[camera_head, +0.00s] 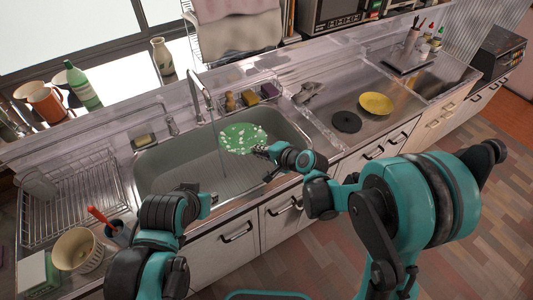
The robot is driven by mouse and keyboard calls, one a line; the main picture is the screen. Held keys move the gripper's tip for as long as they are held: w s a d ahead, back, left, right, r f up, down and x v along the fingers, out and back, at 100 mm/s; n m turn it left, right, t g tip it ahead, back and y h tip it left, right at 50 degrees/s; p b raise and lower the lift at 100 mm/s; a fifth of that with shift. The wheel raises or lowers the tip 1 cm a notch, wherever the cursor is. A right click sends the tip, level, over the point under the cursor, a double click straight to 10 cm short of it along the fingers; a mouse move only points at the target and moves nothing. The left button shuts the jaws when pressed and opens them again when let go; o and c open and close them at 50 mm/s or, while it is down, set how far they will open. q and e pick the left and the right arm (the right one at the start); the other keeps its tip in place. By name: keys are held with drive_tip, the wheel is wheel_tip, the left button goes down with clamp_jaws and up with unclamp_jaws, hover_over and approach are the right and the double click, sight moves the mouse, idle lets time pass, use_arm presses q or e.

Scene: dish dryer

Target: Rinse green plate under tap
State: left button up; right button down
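The green plate (243,138) is in the sink area, tilted, with white foam-like spots scattered over its face. My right gripper (262,150) is at the plate's lower right rim and appears shut on it. The tap (200,92) stands at the back of the sink, left of the plate. A thin line, which looks like a water stream, runs down from its spout into the basin (185,178). My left gripper (210,200) is over the sink's front edge, away from the plate. Its fingers are too small and dark to tell open from shut.
A wire dish rack (72,190) stands left of the sink. A yellow plate (376,104) and a black round mat (346,122) lie on the counter to the right. A caddy with sponges (250,97) sits behind the sink. The basin's left half is clear.

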sight(243, 146)
drive_tip(key=shift+w+a+f+b, duration=0.2)
drive_tip(key=shift+w+a, duration=0.2)
drive_tip(key=shift+a, duration=0.4)
drive_tip(key=shift+w+a+f+b, duration=0.2)
drive_tip(key=shift+w+a, duration=0.25)
drive_tip(key=shift+a, duration=0.4)
drive_tip(key=shift+w+a+f+b, duration=0.2)
drive_tip(key=shift+w+a, duration=0.2)
drive_tip(key=shift+a, duration=0.4)
drive_tip(key=shift+w, duration=0.1)
drive_tip(key=shift+w+d, duration=0.3)
drive_tip(key=shift+w, duration=0.15)
drive_tip(key=shift+s+a, duration=0.1)
drive_tip(key=shift+s, duration=0.05)
drive_tip(key=shift+s+a+r, duration=0.1)
drive_tip(key=shift+s+a, duration=0.1)
drive_tip(key=shift+s, duration=0.2)
drive_tip(key=shift+w, duration=0.1)
